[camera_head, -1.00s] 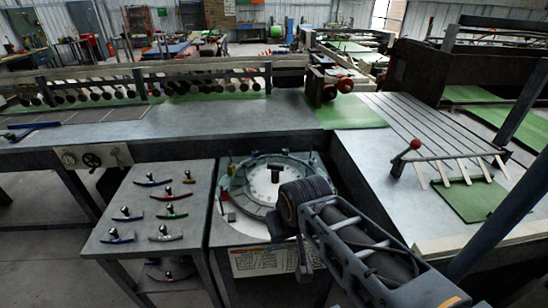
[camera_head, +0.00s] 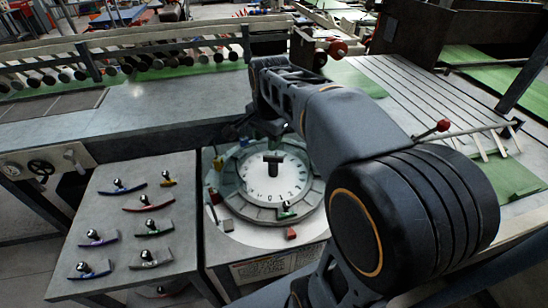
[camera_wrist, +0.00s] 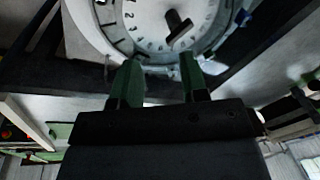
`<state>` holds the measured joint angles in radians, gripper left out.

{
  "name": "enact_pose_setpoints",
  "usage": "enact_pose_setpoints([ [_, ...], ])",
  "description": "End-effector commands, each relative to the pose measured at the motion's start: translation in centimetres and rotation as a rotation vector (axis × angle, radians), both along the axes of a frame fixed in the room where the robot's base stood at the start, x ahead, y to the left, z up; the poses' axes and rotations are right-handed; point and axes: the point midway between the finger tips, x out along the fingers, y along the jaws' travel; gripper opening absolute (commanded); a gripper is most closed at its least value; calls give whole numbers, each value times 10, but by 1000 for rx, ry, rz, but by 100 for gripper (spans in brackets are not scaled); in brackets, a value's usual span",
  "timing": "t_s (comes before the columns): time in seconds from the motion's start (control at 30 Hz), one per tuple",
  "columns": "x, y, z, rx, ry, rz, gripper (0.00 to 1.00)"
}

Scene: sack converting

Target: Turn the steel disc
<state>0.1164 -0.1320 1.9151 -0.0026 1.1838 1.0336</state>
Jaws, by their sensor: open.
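The steel disc (camera_head: 262,185) lies in a round fixture on a low stand, with letters or numbers around its face and a dark T-shaped handle (camera_head: 273,163) upright at its middle. The disc (camera_wrist: 152,30) and its handle (camera_wrist: 178,26) also show at the top of the wrist view. My gripper (camera_wrist: 158,68) has two green fingers spread apart with nothing between them. The fingers point toward the disc's edge, apart from the handle. In the head view my arm reaches to the far side of the disc, and the fingers are hard to make out there.
A side table (camera_head: 118,225) left of the disc holds several coloured handled tools. A small red block (camera_head: 291,233) and other small pieces sit around the disc's ring. A long grey bench (camera_head: 170,110) runs behind. A slatted table (camera_head: 400,85) stands at right.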

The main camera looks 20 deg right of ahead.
Motion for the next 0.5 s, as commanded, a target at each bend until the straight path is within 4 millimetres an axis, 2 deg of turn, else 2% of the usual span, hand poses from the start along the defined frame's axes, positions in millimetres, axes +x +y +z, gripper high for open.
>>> enact_pose_setpoints([
  [0.03,17,-9,-6,23,27,-136,40],
  [0.2,58,-34,-15,77,94,-563,40],
  [0.33,78,-49,-22,95,126,-789,40],
  [0.5,89,-58,-31,102,147,-940,40],
])
